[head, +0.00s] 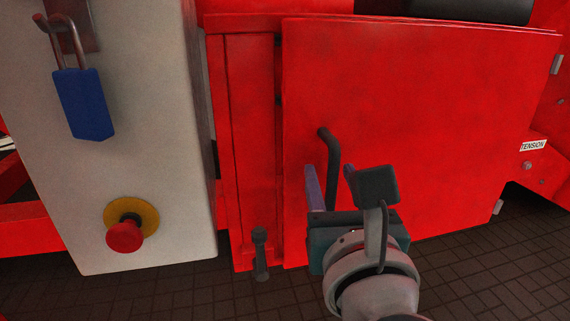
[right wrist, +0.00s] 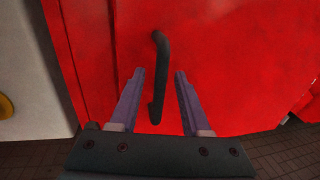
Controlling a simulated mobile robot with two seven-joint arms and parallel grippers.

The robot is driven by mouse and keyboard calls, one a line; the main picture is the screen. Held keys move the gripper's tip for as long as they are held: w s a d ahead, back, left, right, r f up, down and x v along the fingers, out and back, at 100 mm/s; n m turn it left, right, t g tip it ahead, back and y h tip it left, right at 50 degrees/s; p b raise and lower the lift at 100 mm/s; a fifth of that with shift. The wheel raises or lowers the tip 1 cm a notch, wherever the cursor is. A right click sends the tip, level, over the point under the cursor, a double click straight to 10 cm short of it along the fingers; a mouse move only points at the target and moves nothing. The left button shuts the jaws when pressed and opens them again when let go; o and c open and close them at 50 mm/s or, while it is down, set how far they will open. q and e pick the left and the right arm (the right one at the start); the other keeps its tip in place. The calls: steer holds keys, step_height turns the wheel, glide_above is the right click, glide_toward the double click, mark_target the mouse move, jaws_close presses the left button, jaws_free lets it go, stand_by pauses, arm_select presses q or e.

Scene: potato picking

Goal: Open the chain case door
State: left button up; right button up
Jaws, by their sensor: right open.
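The chain case door (head: 420,110) is a large red panel in the middle and right of the head view. It also fills the right wrist view (right wrist: 240,60). A dark bent bar handle (head: 331,150) is on its left part and stands upright in the right wrist view (right wrist: 159,75). My right gripper (head: 330,172) is in front of the lower handle, its fingers open. In the right wrist view the handle shows between the two purple fingers (right wrist: 158,75), apart from both. The handle's lower end is partly hidden by the gripper in the head view. My left gripper is not in view.
A pale control box (head: 160,90) with a blue padlock (head: 85,103) and a red emergency button (head: 124,236) stands at the left. A small dark lever (head: 260,255) is low by the door's left edge. Hinges (head: 556,64) are on the right. The floor is dark brick.

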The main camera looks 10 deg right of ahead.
steer(key=shift+w, duration=0.15)
jaws_close()
stand_by(1.4)
